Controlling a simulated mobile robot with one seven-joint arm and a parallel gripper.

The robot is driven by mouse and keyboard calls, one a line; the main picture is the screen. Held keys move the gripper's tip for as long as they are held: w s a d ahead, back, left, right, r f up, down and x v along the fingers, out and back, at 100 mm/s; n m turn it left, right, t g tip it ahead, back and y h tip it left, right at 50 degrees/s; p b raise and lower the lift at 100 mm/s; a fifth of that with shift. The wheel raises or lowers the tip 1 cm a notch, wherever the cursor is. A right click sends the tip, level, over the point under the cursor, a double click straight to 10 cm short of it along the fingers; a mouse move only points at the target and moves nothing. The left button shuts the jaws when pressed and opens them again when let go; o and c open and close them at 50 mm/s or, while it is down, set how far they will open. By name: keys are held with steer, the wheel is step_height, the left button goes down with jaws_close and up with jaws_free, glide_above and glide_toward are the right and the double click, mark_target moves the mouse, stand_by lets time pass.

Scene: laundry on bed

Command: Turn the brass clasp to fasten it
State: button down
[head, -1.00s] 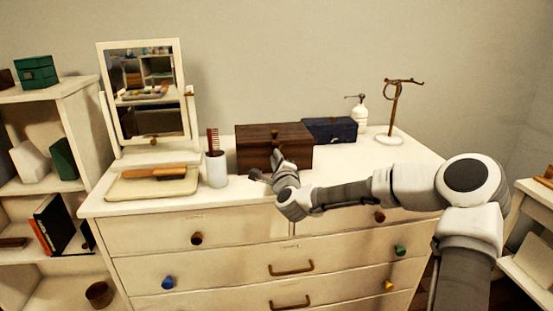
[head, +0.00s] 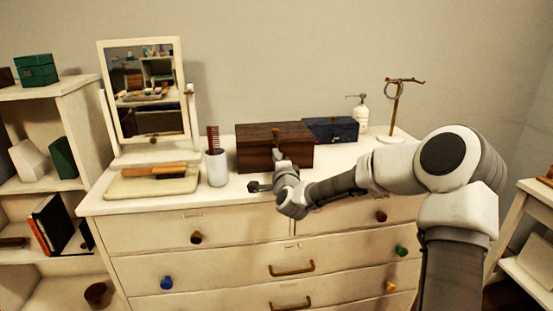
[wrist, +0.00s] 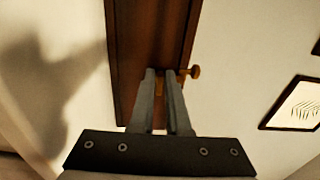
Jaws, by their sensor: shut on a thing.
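The dark wooden box (head: 250,150) stands on the dresser top with its lid down. It shows in the wrist view as an upright brown strip (wrist: 125,50). My gripper (head: 279,158) is at the middle of the box's front. In the wrist view, its two fingers (wrist: 161,74) are close together against the box. They are shut on the brass clasp (wrist: 159,88), of which only a small part shows between them. The clasp's exact angle is hidden by the fingers. A brass knob (wrist: 194,72) sticks out just right of the fingertips; it shows in the head view (head: 276,131).
A blue box (head: 331,129), a white pump bottle (head: 360,112) and a brass stand (head: 394,110) are to the right. A white cup with a comb (head: 216,168), a tray (head: 125,190) and a mirror (head: 145,90) are to the left. The dresser's front edge lies below my wrist.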

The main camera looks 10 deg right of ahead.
steer(key=c, duration=1)
jaws_free()
steer(key=shift+s, duration=0.1)
steer(key=s+p, duration=0.2)
steer(key=s, duration=1.5)
steer(key=shift+s+p, duration=0.1)
steer(key=shift+p, duration=0.3)
